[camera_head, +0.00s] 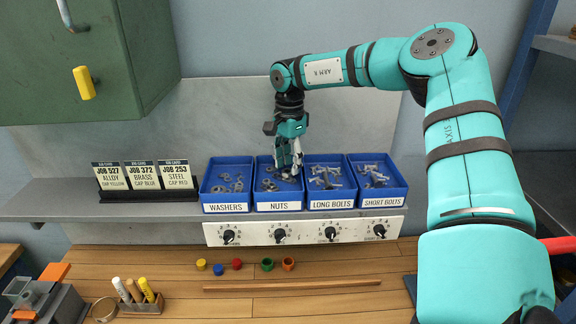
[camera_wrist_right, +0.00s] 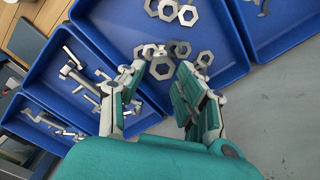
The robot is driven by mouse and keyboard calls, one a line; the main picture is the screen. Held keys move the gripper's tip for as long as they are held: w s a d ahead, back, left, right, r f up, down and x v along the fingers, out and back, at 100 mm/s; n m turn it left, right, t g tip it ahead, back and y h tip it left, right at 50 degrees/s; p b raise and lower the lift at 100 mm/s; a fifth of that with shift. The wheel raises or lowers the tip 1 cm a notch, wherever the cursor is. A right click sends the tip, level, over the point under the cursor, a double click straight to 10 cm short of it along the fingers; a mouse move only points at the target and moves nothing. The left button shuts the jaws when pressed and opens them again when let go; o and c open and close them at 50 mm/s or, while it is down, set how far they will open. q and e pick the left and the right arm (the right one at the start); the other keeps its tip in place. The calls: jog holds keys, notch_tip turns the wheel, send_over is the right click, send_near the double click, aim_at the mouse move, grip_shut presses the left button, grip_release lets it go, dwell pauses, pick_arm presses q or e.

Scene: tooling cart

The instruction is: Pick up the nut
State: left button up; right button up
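Several grey hex nuts (camera_wrist_right: 162,68) lie in the blue bin labelled NUTS (camera_head: 279,207), second from the left on the shelf. In the right wrist view they lie in two loose groups on the blue floor, and one group is just beyond my fingertips. My right gripper (camera_head: 289,172) points down into the nuts bin. In the right wrist view its two fingers (camera_wrist_right: 160,78) are apart, with nuts showing beyond and between the tips. I see no nut clamped. How far the tips are above the bin floor is hard to tell. My left gripper is not in view.
Blue bins of washers (camera_head: 227,208), long bolts (camera_head: 331,204) and short bolts (camera_head: 383,202) flank the nuts bin closely. Job cards (camera_head: 143,176) stand left. A dial panel (camera_head: 305,231) is below. Coloured caps (camera_head: 237,264) and a marker holder (camera_head: 141,306) are on the wooden top.

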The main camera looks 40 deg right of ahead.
jog(key=shift+f, duration=0.45)
jog(key=shift+w+f, duration=0.1)
jog(key=shift+f, duration=0.35)
jog(key=c, duration=0.3)
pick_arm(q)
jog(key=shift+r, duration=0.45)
pick_arm(e)
grip_shut()
